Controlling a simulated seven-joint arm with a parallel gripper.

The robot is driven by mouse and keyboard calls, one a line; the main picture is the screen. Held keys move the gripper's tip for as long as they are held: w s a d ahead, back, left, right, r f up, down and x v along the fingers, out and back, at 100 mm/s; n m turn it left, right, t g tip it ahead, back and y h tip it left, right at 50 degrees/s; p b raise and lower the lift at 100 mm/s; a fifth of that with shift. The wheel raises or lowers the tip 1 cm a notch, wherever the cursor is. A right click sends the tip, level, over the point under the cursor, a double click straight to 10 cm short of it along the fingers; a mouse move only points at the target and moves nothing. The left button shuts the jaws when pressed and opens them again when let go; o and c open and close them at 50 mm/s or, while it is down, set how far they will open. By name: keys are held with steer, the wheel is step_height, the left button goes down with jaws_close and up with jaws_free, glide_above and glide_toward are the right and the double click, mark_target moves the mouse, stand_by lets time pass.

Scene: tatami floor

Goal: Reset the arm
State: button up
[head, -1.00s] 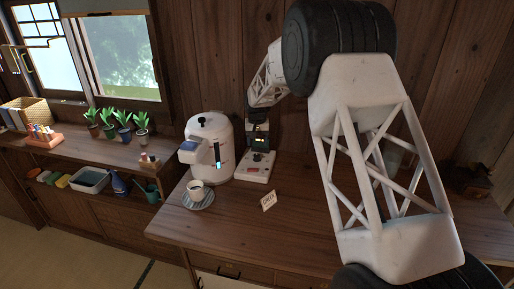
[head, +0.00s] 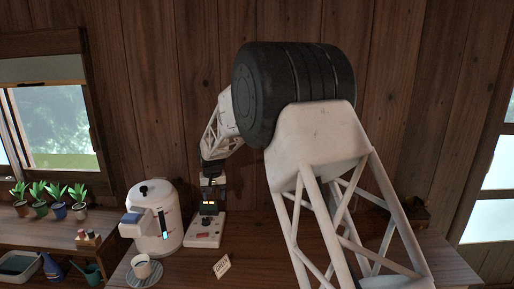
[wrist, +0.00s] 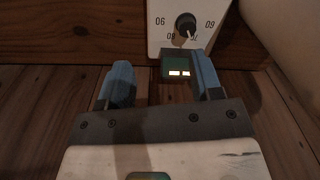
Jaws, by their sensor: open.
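My gripper (head: 208,207) is at the end of my white lattice arm, low in front of the wall and at the small white dial device (head: 206,238). In the wrist view my gripper (wrist: 161,62) is open, its two blue-grey fingers apart with nothing gripped. Ahead of the fingers stands the device's white face with a black dial (wrist: 186,26) and printed numbers. A small dark box with two lit segments (wrist: 180,71) shows between the fingers, close to the right one. I cannot tell whether they touch.
A white kettle (head: 153,222) stands just left of the device. A cup (head: 142,267) on a saucer (head: 145,281) is in front of it. A small written card (head: 222,266) stands on the wooden counter (head: 270,250). Potted plants (head: 58,210) line the left shelf.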

steer(key=s+d+r+m+t, duration=0.1)
steer(key=s+d+r, duration=0.8)
steer(key=s+d, duration=0.3)
steer(key=s+d+r+m, duration=0.1)
steer(key=s+d+r, duration=0.7)
steer(key=s+d, duration=0.4)
steer(key=s+d+f, duration=0.1)
steer(key=s+d, duration=0.3)
steer(key=s, duration=0.6)
steer(key=s+d+f+t, duration=0.1)
steer(key=s+d, duration=0.3)
steer(key=s, duration=0.7)
steer(key=s+d+m, duration=0.1)
steer(key=s+d, duration=0.3)
steer(key=s, duration=0.7)
steer(key=shift+d+f, duration=0.4)
